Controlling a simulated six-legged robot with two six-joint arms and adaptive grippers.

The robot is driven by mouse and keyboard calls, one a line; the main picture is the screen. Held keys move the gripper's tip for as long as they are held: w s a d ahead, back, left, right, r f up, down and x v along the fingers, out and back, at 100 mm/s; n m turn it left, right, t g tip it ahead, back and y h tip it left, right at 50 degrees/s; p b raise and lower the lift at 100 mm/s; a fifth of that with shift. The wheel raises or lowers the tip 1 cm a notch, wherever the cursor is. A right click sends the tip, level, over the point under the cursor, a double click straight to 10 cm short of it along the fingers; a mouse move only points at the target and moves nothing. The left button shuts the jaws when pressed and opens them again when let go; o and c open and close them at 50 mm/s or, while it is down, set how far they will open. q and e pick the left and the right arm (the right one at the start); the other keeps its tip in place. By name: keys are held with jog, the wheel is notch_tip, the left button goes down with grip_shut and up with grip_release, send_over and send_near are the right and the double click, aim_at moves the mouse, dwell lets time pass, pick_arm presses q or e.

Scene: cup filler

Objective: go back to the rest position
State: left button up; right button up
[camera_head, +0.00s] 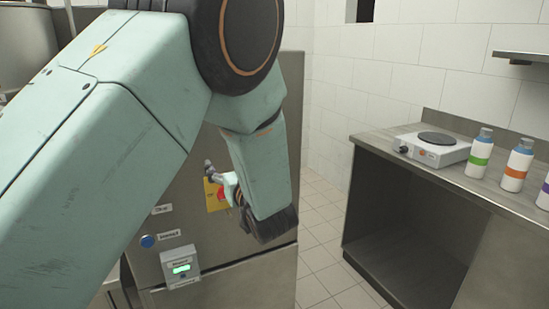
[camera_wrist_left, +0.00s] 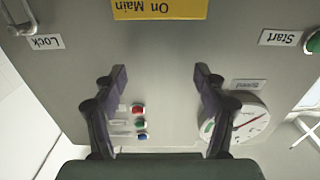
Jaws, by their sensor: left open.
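My left arm fills the left and middle of the head view and bends down in front of a grey metal cabinet (camera_head: 281,276). The dark end of the arm, my left gripper (camera_head: 268,226), hangs before the cabinet. In the left wrist view my left gripper (camera_wrist_left: 160,72) is open, its two dark fingers apart with nothing between them. That view faces a grey panel with a yellow "On Main" label (camera_wrist_left: 160,8), a "Lock" label (camera_wrist_left: 46,42), a "Start" label (camera_wrist_left: 281,37) and a round dial (camera_wrist_left: 236,124), lettering upside down. My right gripper does not show.
The cabinet has a yellow plate with a red knob (camera_head: 224,195), a blue button (camera_head: 148,241) and a small box with a green display (camera_head: 180,268). At right, a metal counter (camera_head: 450,195) holds a hot plate (camera_head: 435,149) and bottles (camera_head: 479,154). The tiled floor (camera_head: 322,250) between is clear.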

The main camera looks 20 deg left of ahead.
pick_arm(q)
jog(key=s+d+f+m+g+h, duration=0.1)
jog(key=s+d+f+m+h, duration=0.15)
jog(key=f, duration=0.55)
jog(key=s+d+f+m+g+h, duration=0.1)
jog(key=s+d+f+m+h, duration=0.2)
jog(key=f, duration=0.4)
jog(key=s+d+f+m+g+h, duration=0.1)
jog(key=s+d+f+m+h, duration=0.15)
jog(key=f+h, duration=0.4)
jog(key=s+d+f+g, duration=0.1)
jog(key=s+f+g, duration=0.2)
jog(key=s+f, duration=0.3)
jog(key=s+d+f+m+g+h+b, duration=0.1)
jog(key=s+f, duration=0.5)
jog(key=s, duration=0.9)
jog(key=s+d+f+g+b, duration=0.1)
jog(key=s+f+g, duration=0.3)
jog(key=s, duration=0.6)
notch_tip(320, 180, down, 2)
jog(key=shift+s+d+f+m+g+h, duration=0.2)
jog(key=shift+s+d+m+g+h, duration=0.15)
jog(key=shift+d, duration=0.25)
jog(key=shift+c, duration=0.3)
